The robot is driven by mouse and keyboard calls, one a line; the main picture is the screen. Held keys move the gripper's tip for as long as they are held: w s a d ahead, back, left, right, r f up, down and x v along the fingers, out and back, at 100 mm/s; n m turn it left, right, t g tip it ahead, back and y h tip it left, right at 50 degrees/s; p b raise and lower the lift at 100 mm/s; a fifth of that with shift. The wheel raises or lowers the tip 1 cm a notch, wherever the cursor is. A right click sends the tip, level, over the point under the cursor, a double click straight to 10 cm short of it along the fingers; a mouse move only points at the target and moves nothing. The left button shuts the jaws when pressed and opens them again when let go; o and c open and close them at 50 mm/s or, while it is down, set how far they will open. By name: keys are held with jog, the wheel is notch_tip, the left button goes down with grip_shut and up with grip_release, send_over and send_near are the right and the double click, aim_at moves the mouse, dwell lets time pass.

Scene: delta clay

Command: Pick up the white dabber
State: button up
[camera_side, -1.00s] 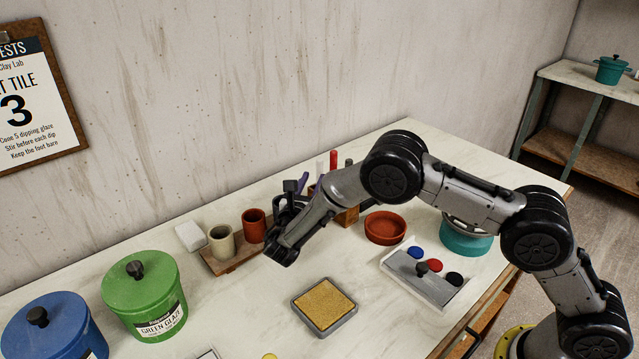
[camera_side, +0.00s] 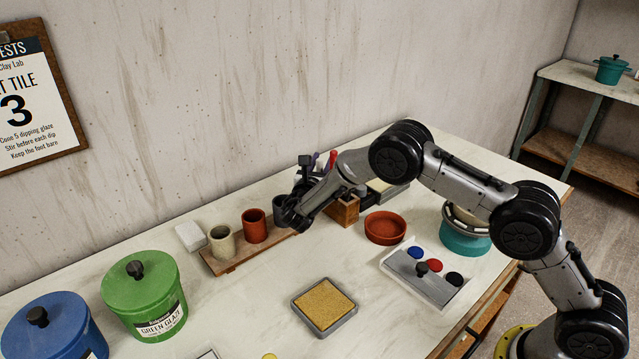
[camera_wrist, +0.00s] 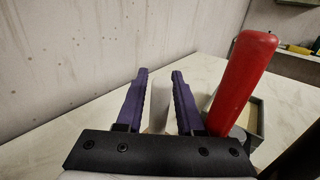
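The white dabber (camera_wrist: 158,112) shows as a pale upright shape between the two purple fingers of my gripper (camera_wrist: 160,73) in the wrist view. The fingers stand apart on either side of it. Whether they touch it is hard to see.
A terracotta bowl (camera_side: 385,228) is right of the block. A grey tray (camera_side: 392,194) lies behind. The front middle holds a sponge pad (camera_side: 324,306).

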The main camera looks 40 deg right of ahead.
grip_shut()
jog(key=shift+r, duration=0.15)
notch_tip(320, 180, up, 18)
dwell(0.8)
